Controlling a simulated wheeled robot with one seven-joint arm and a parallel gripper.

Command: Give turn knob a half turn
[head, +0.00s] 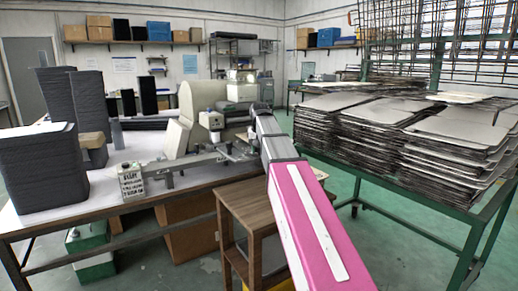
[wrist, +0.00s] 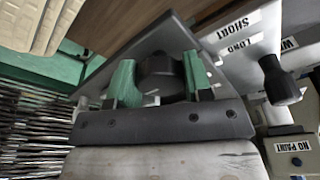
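In the wrist view a dark round knob (wrist: 160,76), which I take to be the turn knob, sits at a grey plate with SHORT and LONG labels. My gripper (wrist: 160,84) has its two green fingers on either side of this knob, with no clear gap showing, so it looks shut on it. The knob's lower part and the finger contacts are partly hidden by the gripper body. In the head view my pink arm reaches to the bench machine (head: 215,150), and the fingers and knob are too small or hidden to make out.
Another black knob (wrist: 279,80) on a silver stem stands right of my gripper, near a NO PAINT box (wrist: 290,150). Stacked dark trays (head: 40,150) stand on the bench at left. A wooden stool (head: 250,200) is below my arm. A green rack (head: 400,190) holds stacked panels at right.

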